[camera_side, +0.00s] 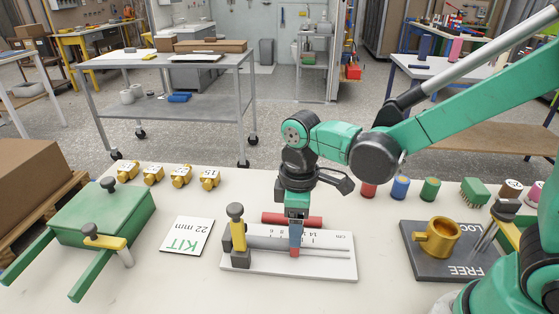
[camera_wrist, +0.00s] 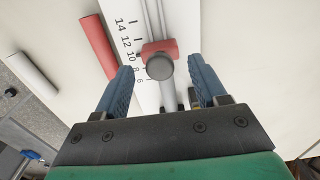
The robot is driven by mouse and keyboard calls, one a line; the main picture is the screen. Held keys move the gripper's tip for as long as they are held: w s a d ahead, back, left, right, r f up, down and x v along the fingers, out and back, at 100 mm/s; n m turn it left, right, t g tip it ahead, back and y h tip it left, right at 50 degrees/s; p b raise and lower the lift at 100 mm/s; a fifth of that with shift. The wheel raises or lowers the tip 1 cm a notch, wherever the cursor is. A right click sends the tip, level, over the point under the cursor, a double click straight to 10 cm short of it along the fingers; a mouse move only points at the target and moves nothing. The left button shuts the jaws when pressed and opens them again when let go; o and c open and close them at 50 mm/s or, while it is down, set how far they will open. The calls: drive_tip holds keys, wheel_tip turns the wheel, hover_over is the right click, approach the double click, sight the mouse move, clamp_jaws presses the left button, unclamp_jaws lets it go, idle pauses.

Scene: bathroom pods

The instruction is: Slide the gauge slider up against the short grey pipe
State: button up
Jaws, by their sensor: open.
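The gauge slider is a red block (camera_wrist: 170,46) with a round dark grey knob (camera_wrist: 159,67); in the side view only a bit of its red (camera_side: 295,253) shows below my gripper. It sits on the rail of the white gauge board (camera_side: 335,272). The short grey pipe (camera_side: 264,242) lies along the board to the left of the slider; part of it shows below the knob in the wrist view (camera_wrist: 168,99). I cannot tell whether slider and pipe touch. My gripper (camera_wrist: 161,72) is open, its blue fingers on either side of the knob, with gaps.
A yellow clamp post (camera_side: 238,238) with a dark knob stands at the board's left end. A red pipe (camera_side: 292,219) lies behind the board. A KIT card (camera_side: 187,236) and a green fixture (camera_side: 101,215) are left; a dark plate (camera_side: 420,265) with a brass fitting is right.

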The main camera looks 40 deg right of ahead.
drive_tip(key=shift+r, duration=2.8)
drive_tip(key=shift+d, duration=0.1)
drive_tip(key=shift+s+d+r+m+t, duration=0.15)
drive_tip(key=shift+d+r+m+t, duration=0.05)
drive_tip(key=shift+d+m+t, duration=0.1)
drive_tip(key=s+d+r+m+t, duration=0.1)
drive_tip(key=s+d+m+t, duration=0.1)
drive_tip(key=d+m+t, duration=0.4)
drive_tip(key=shift+s+d+r+m+t, duration=0.3)
drive_tip(key=shift+s+d+r+m, duration=0.1)
drive_tip(key=shift+m, duration=0.8)
